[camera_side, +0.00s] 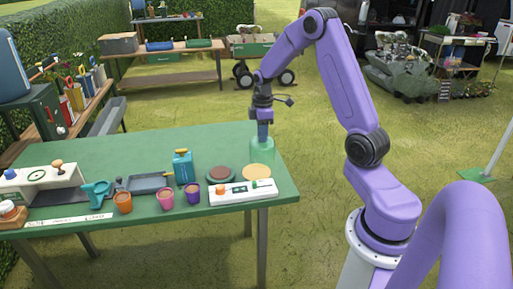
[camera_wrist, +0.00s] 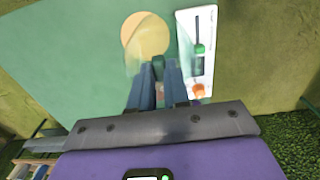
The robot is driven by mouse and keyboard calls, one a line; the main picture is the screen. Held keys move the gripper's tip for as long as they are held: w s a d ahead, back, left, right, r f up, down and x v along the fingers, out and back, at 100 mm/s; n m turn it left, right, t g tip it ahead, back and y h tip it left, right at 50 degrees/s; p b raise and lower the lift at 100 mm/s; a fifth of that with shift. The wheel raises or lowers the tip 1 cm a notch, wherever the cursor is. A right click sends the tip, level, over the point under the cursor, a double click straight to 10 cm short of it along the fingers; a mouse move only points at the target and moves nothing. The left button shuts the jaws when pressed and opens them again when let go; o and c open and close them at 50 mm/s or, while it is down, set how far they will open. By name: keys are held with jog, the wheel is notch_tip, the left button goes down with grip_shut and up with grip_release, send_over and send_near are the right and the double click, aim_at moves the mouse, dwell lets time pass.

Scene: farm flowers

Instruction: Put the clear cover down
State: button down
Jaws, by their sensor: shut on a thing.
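The clear cover (camera_side: 262,154) is a see-through, green-tinted dome near the table's right end. My gripper (camera_side: 263,134) points down from above and is shut on the cover's top. In the wrist view my gripper's fingers (camera_wrist: 159,82) close on its small dark green knob (camera_wrist: 158,66); the clear body is hard to make out. A round tan disc (camera_side: 258,172) lies on the table just in front of the cover, partly seen through its lower edge. It also shows in the wrist view (camera_wrist: 145,35). I cannot tell whether the cover touches the table.
On the green table (camera_side: 180,143), a white panel (camera_side: 243,191) with a slider and orange knob lies in front of the disc. A reddish-brown round plate (camera_side: 221,174), a blue can (camera_side: 183,166) and small pots (camera_side: 166,197) stand to the left. The table's back is clear.

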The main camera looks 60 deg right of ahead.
aim_at(256, 139)
jog(key=w+f, duration=0.1)
jog(key=w+d+f, duration=0.1)
jog(key=f, duration=0.1)
jog(key=w+f, duration=0.1)
jog(key=shift+w+d+f, duration=0.2)
jog(key=shift+d+f, duration=0.1)
jog(key=shift+f, duration=1.55)
jog(key=shift+f, duration=0.1)
jog(key=c, duration=1.1)
grip_release()
